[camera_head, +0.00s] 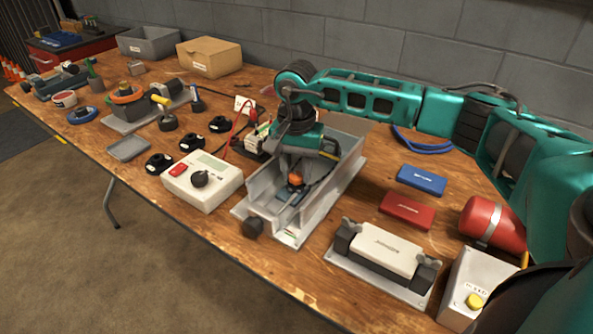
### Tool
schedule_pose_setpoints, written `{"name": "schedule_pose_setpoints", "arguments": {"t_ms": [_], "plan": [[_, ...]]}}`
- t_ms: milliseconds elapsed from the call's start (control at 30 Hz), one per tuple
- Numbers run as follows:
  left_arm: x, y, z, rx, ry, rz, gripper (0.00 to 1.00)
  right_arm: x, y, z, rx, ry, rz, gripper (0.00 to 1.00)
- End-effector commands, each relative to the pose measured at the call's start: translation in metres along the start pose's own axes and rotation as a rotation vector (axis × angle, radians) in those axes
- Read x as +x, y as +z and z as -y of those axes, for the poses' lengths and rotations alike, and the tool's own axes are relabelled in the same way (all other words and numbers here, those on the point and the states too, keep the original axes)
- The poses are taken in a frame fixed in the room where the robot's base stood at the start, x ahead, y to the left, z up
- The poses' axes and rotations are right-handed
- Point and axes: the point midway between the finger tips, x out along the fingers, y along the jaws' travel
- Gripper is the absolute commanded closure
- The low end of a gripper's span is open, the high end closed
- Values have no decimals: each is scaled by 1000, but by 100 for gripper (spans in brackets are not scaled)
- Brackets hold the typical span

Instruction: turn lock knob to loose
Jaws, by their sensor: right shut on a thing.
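My right gripper (295,174) reaches down from the right into the grey metal channel (262,208). It is shut on an orange knob (295,181), which shows just below the fingers; I take this to be the lock knob. The knob sits on a dark blue-grey part low in the channel. The fingers hide part of the knob, and its turn position cannot be read. A black knob (253,228) stands at the channel's front left corner, apart from the gripper. My left gripper is not in view.
A white meter (216,172) with a black dial stands left of the channel. Right of it are a white block in a black cradle (383,248), red (407,210) and blue (422,180) packs, and a red cylinder (491,222). The table's front left edge is mostly clear.

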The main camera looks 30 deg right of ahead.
Motion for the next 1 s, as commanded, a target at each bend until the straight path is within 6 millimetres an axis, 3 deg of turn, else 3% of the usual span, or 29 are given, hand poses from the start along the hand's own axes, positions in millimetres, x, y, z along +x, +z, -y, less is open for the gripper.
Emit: {"name": "schedule_pose_setpoints", "arguments": {"t_ms": [500,1000], "plan": [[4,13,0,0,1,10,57,-1,0,0,-380,-2,-1,95],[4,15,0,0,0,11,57,-1,0,0,-474,-2,-1,95]]}}
